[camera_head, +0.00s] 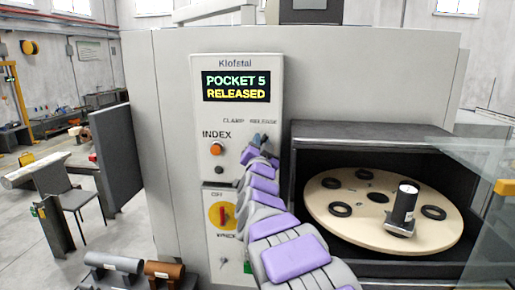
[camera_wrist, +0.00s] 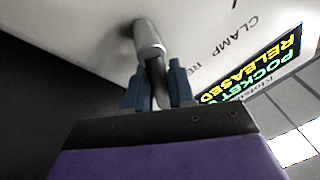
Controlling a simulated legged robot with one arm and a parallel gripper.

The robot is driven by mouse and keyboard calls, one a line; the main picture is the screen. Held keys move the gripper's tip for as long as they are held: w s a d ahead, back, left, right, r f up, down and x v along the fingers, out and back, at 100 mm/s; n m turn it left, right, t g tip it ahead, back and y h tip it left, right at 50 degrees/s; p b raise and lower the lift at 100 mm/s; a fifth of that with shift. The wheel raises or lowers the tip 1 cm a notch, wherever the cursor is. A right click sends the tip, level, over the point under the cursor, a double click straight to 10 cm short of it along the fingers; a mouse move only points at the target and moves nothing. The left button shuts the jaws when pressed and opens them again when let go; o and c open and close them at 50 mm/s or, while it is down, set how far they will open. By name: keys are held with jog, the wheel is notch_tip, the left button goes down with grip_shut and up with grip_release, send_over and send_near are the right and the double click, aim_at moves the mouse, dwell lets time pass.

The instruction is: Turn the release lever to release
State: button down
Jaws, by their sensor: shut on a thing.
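The release lever (camera_wrist: 150,42) shows in the wrist view as a grey metal hub with a dark handle, below the words CLAMP and RELEASE on the panel. My gripper (camera_wrist: 160,84) has its two blue fingers on either side of the dark handle and is shut on it. In the head view my gripper (camera_head: 264,140) is at the panel's right side, just under the CLAMP RELEASE label, and largely hides the lever. The display (camera_head: 236,86) above reads POCKET 5 RELEASED.
An orange INDEX button (camera_head: 216,148) and a red-and-yellow rotary switch (camera_head: 222,215) are left of my arm. To the right, an open bay holds a round carousel (camera_head: 350,228) with a dark cylindrical tool (camera_head: 403,203) standing on it. A glass door (camera_head: 465,150) stands open at the far right.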

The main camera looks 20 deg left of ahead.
jog(key=shift+w+d+f+m+h+b, duration=0.1)
jog(key=shift+f+m+h+b, duration=0.2)
jog(key=shift+m, duration=0.5)
jog(key=shift+d+f+m+h+b, duration=0.1)
jog(key=shift+f+m+h, duration=0.3)
jog(key=shift+m, duration=0.4)
jog(key=shift+f, duration=0.1)
jog(key=c, duration=1.3)
grip_release()
jog(key=shift+o, duration=1.2)
jog(key=shift+r, duration=0.2)
jog(key=shift+d+r, duration=0.1)
jog(key=shift+s+d, duration=0.1)
jog(key=shift+s, duration=0.45)
jog(key=f+b+v, duration=0.1)
jog(key=v, duration=1.5)
jog(key=shift+b, duration=0.35)
